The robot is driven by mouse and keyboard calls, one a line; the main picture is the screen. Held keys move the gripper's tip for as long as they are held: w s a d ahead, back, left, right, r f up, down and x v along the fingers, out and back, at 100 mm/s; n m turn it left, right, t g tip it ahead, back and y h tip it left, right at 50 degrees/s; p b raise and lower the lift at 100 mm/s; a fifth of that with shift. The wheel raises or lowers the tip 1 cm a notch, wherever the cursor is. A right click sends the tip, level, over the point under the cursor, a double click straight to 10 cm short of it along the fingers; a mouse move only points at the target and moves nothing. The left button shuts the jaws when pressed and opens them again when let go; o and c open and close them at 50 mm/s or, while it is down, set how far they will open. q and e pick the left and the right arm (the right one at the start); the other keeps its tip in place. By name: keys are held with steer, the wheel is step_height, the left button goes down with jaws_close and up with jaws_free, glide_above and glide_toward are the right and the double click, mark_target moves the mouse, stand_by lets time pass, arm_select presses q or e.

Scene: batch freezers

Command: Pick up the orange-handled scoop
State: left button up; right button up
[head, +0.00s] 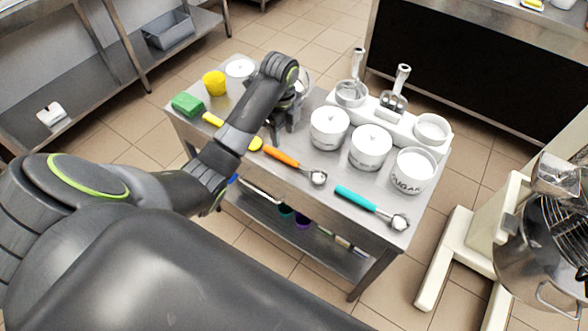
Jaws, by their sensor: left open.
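The orange-handled scoop (283,157) lies on the steel table, its handle to the left and its metal bowl (318,178) to the right, near the front edge. My left gripper (277,134) is over the table just behind the orange handle. It is open, pointing down, and partly hidden by its own arm. I cannot tell whether its fingers touch anything. My right gripper is not in view.
A teal-handled scoop (358,198) lies to the right and a yellow-handled scoop (215,122) to the left. White tubs (329,129), one marked SUGAR (412,172), stand behind. A green sponge (187,104) and yellow cup (214,84) are at the left. A mixer (545,230) stands right of the table.

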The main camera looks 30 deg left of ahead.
mark_target(284, 156)
arm_select(q)
step_height(284, 156, down, 4)
steer(key=shift+r+b, duration=0.1)
steer(key=shift+b, duration=0.6)
step_height(284, 156, down, 5)
steer(key=shift+s+d+r+p, duration=0.1)
steer(key=shift+d+r+p, duration=0.05)
steer(key=shift+p, duration=0.35)
steer(key=shift+f, duration=0.45)
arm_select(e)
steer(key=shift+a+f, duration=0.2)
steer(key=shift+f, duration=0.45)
arm_select(q)
jaws_close()
